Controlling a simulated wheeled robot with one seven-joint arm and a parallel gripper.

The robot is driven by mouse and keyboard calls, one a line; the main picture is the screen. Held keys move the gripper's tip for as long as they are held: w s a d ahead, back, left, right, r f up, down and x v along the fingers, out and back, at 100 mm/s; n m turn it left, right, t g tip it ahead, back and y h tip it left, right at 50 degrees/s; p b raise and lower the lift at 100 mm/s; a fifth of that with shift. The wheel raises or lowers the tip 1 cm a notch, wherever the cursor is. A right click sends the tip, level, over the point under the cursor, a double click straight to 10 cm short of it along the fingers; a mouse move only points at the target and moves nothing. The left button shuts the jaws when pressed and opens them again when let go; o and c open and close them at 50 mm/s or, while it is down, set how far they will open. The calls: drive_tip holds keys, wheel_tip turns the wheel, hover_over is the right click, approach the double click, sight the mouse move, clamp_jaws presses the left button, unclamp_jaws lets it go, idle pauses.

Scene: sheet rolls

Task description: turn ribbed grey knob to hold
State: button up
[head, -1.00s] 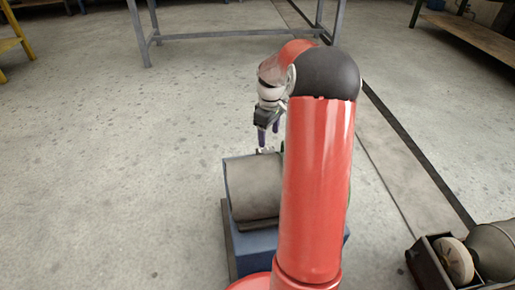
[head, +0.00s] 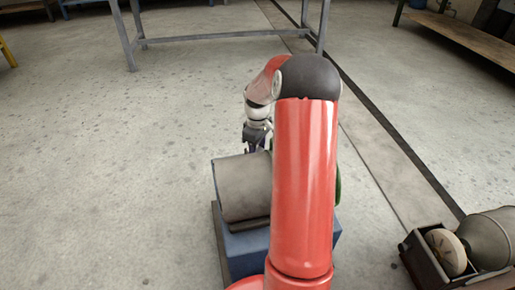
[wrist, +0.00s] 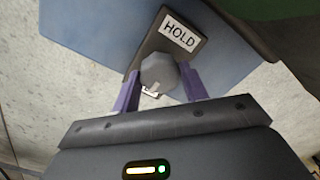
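The grey knob (wrist: 158,73) with a faceted rim sits on a dark plate on a blue surface in the wrist view. A white label reading HOLD (wrist: 179,35) is on the plate, above and right of the knob. A small white marked patch (wrist: 150,91) shows at the knob's lower edge. My gripper (wrist: 160,78) has its two purple fingers on either side of the knob, close to its sides. Whether they press on it I cannot tell. In the head view my gripper (head: 257,146) is low behind a grey roll, and the knob is hidden.
The grey roll (head: 240,187) lies on a blue base (head: 255,250) in front of me, partly hidden by my red arm. A dark box with a pale disc (head: 446,252) and another roll stands at the lower right. A metal frame (head: 215,37) stands behind. Floor at left is clear.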

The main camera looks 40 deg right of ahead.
drive_tip(key=c, duration=0.5)
drive_tip(key=shift+o, duration=0.2)
